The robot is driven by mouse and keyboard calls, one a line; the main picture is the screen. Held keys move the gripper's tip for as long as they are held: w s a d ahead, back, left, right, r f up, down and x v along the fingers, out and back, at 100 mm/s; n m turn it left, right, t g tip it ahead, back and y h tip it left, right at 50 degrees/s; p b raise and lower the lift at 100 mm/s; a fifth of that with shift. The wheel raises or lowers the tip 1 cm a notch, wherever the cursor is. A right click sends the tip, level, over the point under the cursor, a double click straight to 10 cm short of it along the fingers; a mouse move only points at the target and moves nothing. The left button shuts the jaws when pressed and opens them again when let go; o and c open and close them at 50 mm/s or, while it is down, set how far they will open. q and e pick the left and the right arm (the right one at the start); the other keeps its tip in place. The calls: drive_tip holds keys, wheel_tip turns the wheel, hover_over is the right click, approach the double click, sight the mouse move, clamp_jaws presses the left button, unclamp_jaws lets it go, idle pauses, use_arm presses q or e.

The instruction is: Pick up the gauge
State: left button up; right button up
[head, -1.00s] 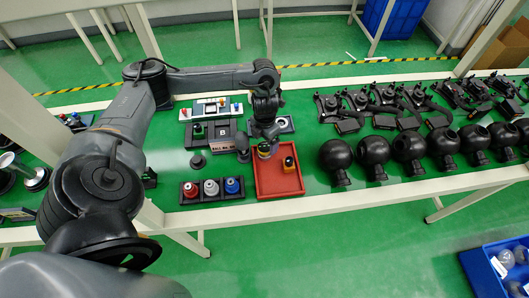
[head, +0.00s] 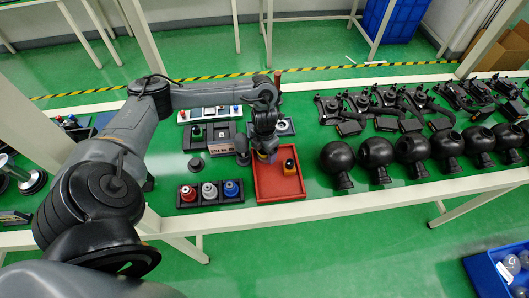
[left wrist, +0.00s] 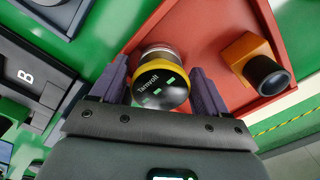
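The gauge (left wrist: 160,78) is a short round thing with a yellow ring, a dark face with green marks and a metal end. In the left wrist view it lies between the two fingers of my left gripper (left wrist: 160,85), with a finger close on each side. The fingers look spread, and I see no clear grip on it. In the head view my left gripper (head: 266,155) is low over the left part of the red tray (head: 280,188) and hides most of the gauge. My right gripper is not in view.
An orange block with a black round end (head: 290,166) sits in the tray, right of the gripper. A rack with red, white and blue knobs (head: 209,191) stands to the left. Dark panels lie behind it. Several black round housings (head: 336,156) stand to the right.

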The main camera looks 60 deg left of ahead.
use_arm(q)
drive_tip(key=c, duration=0.9)
drive_tip(key=shift+o, duration=0.2)
drive_tip(key=shift+r, duration=0.1)
